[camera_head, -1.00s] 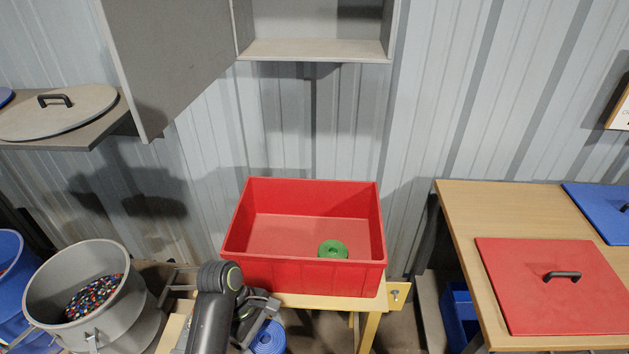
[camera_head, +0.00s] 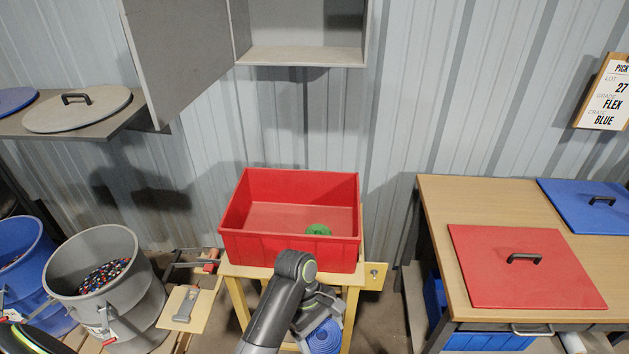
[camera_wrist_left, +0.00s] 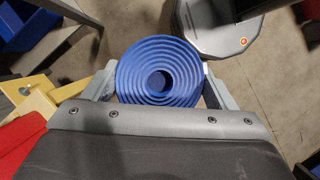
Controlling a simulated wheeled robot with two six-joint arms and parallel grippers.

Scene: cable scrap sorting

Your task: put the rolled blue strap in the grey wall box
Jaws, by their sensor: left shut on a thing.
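The rolled blue strap (camera_head: 324,338) is a ribbed blue coil, low in front of the red crate in the head view. My left gripper (camera_head: 318,318) is shut on it. In the left wrist view the coil (camera_wrist_left: 158,72) sits between the two grey fingers, its round face and central hole showing. The grey wall box (camera_head: 303,56) is at the top of the head view, its front open and its grey door (camera_head: 185,50) swung out to the left. The box's upper part is cut off by the frame. My right gripper is not in view.
A red crate (camera_head: 290,251) holding a green roll (camera_head: 319,230) stands on a wooden stand below the box. Grey (camera_head: 143,308) and blue (camera_head: 32,250) bins stand left, under a shelf with lids. A wooden table (camera_head: 436,225) with red and blue lids stands right.

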